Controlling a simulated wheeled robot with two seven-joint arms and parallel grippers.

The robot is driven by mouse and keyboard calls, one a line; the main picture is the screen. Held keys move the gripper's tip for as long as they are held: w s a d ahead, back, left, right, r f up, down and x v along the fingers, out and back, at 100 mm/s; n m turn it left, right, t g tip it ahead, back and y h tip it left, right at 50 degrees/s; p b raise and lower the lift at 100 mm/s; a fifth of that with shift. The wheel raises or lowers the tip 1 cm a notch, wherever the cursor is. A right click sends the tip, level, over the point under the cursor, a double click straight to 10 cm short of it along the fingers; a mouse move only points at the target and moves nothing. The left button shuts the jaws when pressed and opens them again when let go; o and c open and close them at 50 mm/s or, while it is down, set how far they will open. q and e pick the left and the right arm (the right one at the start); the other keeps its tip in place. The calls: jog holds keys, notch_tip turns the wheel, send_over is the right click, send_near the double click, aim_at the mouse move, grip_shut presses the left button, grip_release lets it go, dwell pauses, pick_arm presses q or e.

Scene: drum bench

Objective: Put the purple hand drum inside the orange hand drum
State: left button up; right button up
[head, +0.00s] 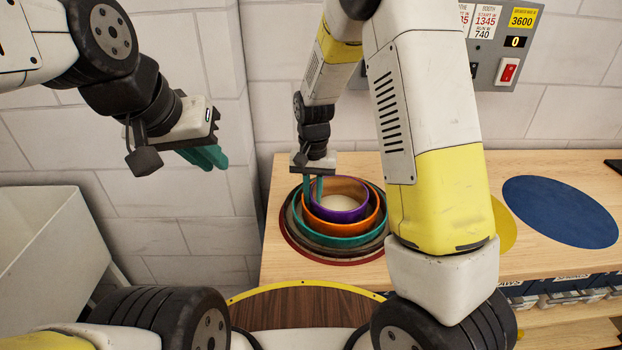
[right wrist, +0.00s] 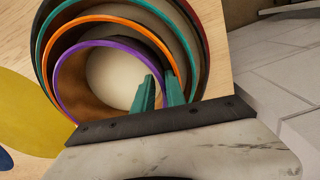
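The purple hand drum (head: 350,214) is a round shell with a purple rim. In the right wrist view, the green fingers (right wrist: 160,90) straddle the purple rim (right wrist: 80,52), one inside and one outside, close against the wall. The orange rim (right wrist: 110,18) curves around it. My left gripper (head: 205,156) hangs empty at upper left; its finger gap is unclear.
The orange drum is nested in a teal drum (head: 337,241) and wider dark and red ones on the wooden bench. A blue disc (head: 560,211) and a yellow disc (head: 503,226) lie to the right. A wall panel (head: 490,71) is behind. A pale bin (head: 45,245) stands at left.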

notch_tip(320, 180, up, 13)
jog(key=s+d+r+n+t, duration=0.1)
jog(key=s+d+r+t, duration=0.1)
jog(key=s, duration=0.4)
jog(key=s+d+r+t+y, duration=0.1)
jog(key=s+d+r+t, duration=0.1)
jog(key=s+d+r, duration=0.3)
jog(key=s+d+r+n+t+y, duration=0.1)
jog(key=s+d+r, duration=0.3)
jog(key=s, duration=0.4)
jog(key=shift+s+n+t, duration=0.15)
jog(key=shift+n+t, duration=0.15)
jog(key=shift+t, duration=0.3)
dwell(0.3)
